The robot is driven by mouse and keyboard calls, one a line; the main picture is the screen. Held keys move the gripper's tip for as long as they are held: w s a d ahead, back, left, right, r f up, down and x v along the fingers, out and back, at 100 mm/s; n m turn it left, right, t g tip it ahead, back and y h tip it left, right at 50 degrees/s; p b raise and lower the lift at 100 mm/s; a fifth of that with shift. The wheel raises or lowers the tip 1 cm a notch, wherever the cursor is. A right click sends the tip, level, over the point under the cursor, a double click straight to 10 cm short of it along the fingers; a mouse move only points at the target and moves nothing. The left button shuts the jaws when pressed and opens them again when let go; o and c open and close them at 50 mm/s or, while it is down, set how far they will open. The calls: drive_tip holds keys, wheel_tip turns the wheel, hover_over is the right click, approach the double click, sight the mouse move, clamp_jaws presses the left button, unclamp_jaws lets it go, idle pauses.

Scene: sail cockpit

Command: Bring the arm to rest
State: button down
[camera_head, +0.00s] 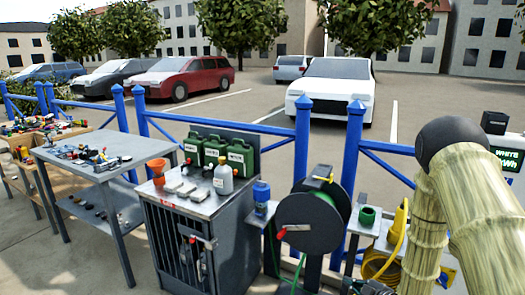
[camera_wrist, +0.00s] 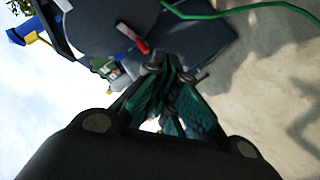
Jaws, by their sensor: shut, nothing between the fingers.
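My arm (camera_head: 470,200) rises at the right of the head view, with pale, bamboo-textured links and a dark rounded joint at the top. It is bent, and it hides part of what stands behind it. My gripper (camera_wrist: 170,75) shows in the wrist view with its dark teal fingers together and nothing between them. Beyond the fingers in that view are the dark hose reel (camera_wrist: 105,25) and its red handle (camera_wrist: 132,39). I cannot see clear contact between the fingers and the reel.
The reel (camera_head: 312,222) stands in front of a blue fence (camera_head: 301,135). A grey cabinet (camera_head: 165,230) with green canisters (camera_head: 215,152) and a grey table (camera_head: 105,165) are left of it. A yellow item (camera_head: 398,222) and a green ring (camera_head: 367,215) are near my arm. A green hose (camera_wrist: 235,9) trails away.

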drive_tip(key=s+a+f+m+g+h, duration=0.3)
drive_tip(key=s+f+m, duration=0.2)
drive_tip(key=s+f, duration=0.6)
drive_tip(key=s+a+f+m+g+h, duration=0.1)
drive_tip(key=s+f+m+g, duration=0.1)
drive_tip(key=s, duration=0.9)
drive_tip(key=s+a+f+m+g, duration=0.2)
drive_tip(key=s+m+g, duration=0.2)
drive_tip(key=s, duration=0.8)
drive_tip(key=s+a+f+m+g+h, duration=0.1)
drive_tip(key=s+f+m+g, duration=0.1)
drive_tip(key=s, duration=0.9)
drive_tip(key=shift+s+a+f+m+g+h+p, duration=0.3)
drive_tip(key=shift+m+g+p, duration=0.2)
drive_tip(key=shift+m, duration=0.5)
drive_tip(key=shift+d, duration=0.1)
